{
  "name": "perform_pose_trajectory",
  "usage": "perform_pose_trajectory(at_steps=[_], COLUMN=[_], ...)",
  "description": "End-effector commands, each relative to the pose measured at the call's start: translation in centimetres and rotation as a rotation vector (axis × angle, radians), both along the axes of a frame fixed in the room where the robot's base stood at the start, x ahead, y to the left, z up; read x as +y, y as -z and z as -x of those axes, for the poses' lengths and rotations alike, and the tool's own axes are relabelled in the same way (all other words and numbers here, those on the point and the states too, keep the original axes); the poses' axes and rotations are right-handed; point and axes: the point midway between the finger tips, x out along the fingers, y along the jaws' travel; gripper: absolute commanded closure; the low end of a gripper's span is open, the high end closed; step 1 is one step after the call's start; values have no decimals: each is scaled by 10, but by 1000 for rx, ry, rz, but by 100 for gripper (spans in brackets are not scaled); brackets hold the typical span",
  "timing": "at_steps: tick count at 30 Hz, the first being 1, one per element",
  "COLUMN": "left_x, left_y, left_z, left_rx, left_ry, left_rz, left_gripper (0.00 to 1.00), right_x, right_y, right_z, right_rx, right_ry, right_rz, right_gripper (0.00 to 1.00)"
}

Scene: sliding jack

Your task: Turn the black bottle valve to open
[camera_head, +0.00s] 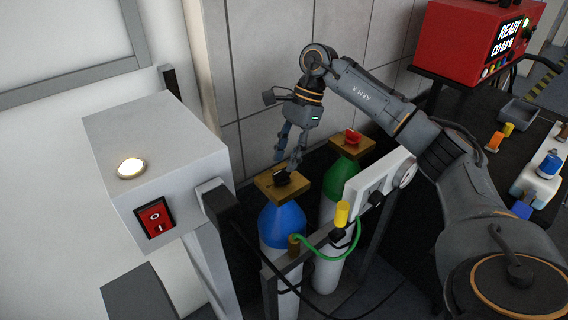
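The black valve (281,178) sits on a brass-coloured block (270,189) on top of the blue-shouldered bottle (283,222). My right gripper (287,161) comes in from the right and points down just above the black valve. Its two fingers are apart, with a gap between the tips. One fingertip is close to the valve's right side, and I cannot tell whether it touches. My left gripper is not in view.
A green-shouldered bottle (338,180) with a red valve (352,137) stands to the right. A green hose (327,257) and a white gauge panel (376,187) are in front. A grey box with a red switch (155,217) stands at left. A red display unit (455,45) is at the back right.

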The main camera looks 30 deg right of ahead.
Motion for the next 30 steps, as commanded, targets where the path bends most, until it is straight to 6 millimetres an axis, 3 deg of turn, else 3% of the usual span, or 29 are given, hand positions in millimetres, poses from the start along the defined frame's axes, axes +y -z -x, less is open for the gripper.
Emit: perform_pose_trajectory(at_steps=[6, 12, 18, 30], left_x=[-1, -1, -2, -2], left_y=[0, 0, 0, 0], left_z=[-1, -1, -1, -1], left_rx=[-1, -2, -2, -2], left_ry=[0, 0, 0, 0], left_rz=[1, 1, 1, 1], left_gripper=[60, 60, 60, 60], right_x=[-18, -30, -35, -35], right_y=[-46, -75, -85, -84], right_z=[-3, -4, -3, -3], right_rx=[-4, -2, 1, 1], right_ry=[2, 1, -1, 0], right_rz=[-1, -1, 0, 0], right_gripper=[65, 65, 65, 65])
